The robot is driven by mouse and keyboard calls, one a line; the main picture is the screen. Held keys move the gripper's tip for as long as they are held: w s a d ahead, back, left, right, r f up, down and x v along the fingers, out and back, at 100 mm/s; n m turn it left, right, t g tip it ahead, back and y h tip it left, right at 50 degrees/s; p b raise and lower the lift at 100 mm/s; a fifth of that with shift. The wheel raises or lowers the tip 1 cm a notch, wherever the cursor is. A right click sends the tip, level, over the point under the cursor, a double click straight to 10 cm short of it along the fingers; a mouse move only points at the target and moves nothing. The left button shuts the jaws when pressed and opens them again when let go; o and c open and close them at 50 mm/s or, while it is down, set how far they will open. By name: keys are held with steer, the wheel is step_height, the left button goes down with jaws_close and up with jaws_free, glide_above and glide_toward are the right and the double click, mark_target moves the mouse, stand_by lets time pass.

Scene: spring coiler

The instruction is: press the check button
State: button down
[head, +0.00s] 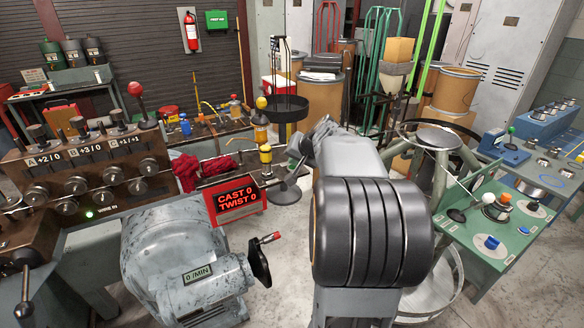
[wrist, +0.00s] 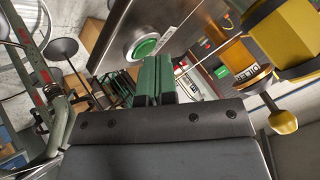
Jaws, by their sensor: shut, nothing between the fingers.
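In the wrist view a round green button (wrist: 145,47) with a pale ring sits on a light grey panel. I cannot read a label on it, so I cannot tell for certain that it is the check button. My gripper (wrist: 158,70) is shut and empty, its green fingers pressed together just below the button in the picture. I cannot tell whether the fingertips touch the panel; the button's face shows uncovered. In the head view my arm reaches forward and hides most of my gripper (head: 322,130).
A yellow device with a yellow knob (wrist: 283,122) is close on the right in the wrist view. In the head view a red CAST/TWIST display (head: 237,201), a grey motor housing (head: 175,255) and a knob panel (head: 90,165) stand left; a green table (head: 470,235) stands right.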

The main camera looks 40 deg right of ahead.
steer(key=shift+r, duration=0.1)
stand_by(0.3)
steer(key=shift+r+p, duration=0.55)
steer(key=shift+r, duration=0.1)
steer(key=shift+r, duration=0.15)
steer(key=shift+r+p, duration=1.75)
steer(key=shift+r, duration=0.65)
